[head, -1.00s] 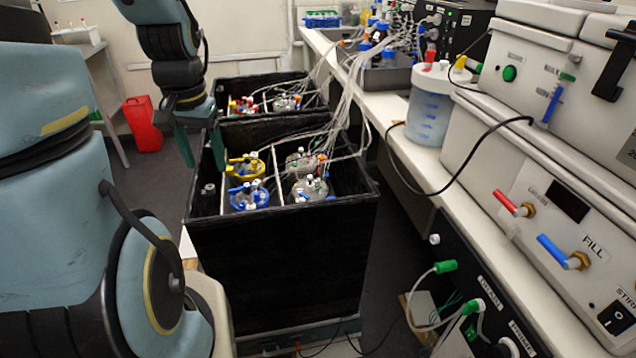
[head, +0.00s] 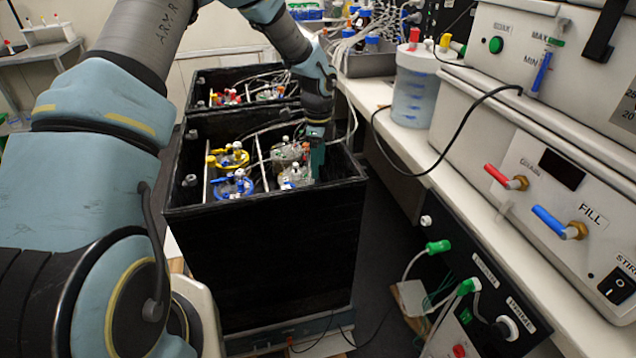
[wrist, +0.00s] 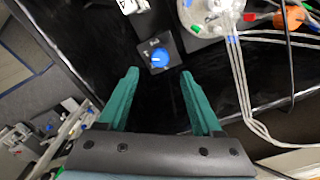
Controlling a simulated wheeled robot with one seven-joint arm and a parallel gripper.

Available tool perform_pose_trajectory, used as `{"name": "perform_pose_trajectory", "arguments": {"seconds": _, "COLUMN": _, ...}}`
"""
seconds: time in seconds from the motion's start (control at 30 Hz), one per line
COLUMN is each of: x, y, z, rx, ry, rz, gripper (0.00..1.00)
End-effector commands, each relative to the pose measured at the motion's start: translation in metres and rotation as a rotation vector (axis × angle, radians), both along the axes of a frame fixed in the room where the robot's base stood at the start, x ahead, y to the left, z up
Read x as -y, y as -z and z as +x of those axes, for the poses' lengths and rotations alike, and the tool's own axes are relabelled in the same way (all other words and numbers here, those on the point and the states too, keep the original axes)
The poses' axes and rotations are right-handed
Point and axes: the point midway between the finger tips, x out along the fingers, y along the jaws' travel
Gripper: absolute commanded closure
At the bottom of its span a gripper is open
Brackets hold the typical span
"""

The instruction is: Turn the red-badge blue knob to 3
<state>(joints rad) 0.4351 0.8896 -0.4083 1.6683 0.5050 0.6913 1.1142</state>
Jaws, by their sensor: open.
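A blue knob (wrist: 160,57) on a small dark square base shows in the wrist view, just beyond my fingertips. A light mark shows on the knob, but I cannot read a number there, and I cannot make out a red badge on it. My gripper (wrist: 159,72) is open and empty, its two green fingers apart with the knob ahead of the gap, not touching it. In the head view my gripper (head: 317,150) is at the right part of the near black box (head: 265,260); the knob is hidden there.
Glass vessels with a yellow ring (head: 228,157) and a blue ring (head: 234,184) stand in the near box. In the wrist view, pale tubes (wrist: 240,85) run right of the knob beside a clear vessel (wrist: 213,17). A white bench (head: 440,170) with machines lies to the right.

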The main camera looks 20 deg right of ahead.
Motion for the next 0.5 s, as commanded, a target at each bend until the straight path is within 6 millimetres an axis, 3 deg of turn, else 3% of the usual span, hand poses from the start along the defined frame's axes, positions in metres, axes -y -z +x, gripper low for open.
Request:
{"name": "perform_pose_trajectory", "arguments": {"seconds": 0.3, "x": 0.0, "y": 0.054, "z": -0.001, "rx": -0.002, "ry": 0.0, "rz": 0.001, "gripper": 0.33}}
{"name": "perform_pose_trajectory", "arguments": {"seconds": 0.5, "x": 0.0, "y": 0.071, "z": 0.0, "rx": 0.0, "ry": -0.001, "rz": 0.0, "gripper": 0.33}}
